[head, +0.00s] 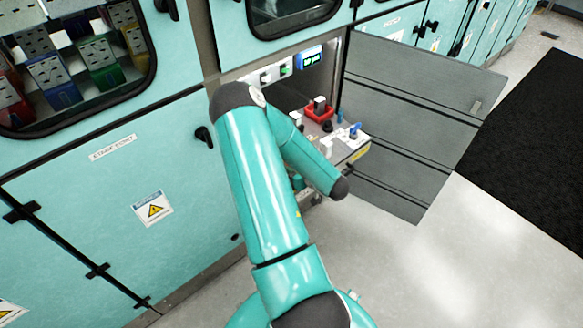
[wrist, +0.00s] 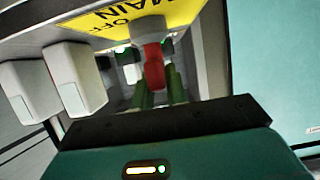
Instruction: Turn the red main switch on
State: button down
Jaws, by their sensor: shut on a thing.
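The red main switch (wrist: 154,68) shows in the wrist view as a narrow red handle beside the yellow label (wrist: 120,17) reading MAIN and OFF, seen upside down. My gripper (wrist: 160,88) is at the red handle, its two dark green fingers shut on it. The fingers partly cover the handle's lower end. The exact angle of the handle against the label is hard to tell. In the head view my arm hides the gripper and I cannot make out the main switch there.
Two white blocks (wrist: 76,78) stand left of the switch in the wrist view. In the head view, an open cabinet bay holds a lit blue display (head: 311,57), a red-rimmed socket (head: 320,113) and a blue knob (head: 355,130). A grey open door (head: 410,120) stands right.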

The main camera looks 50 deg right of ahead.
jog(key=c, duration=1.4)
grip_release()
jog(key=v, duration=1.3)
jog(key=shift+s+r, duration=0.25)
jog(key=shift+s, duration=0.1)
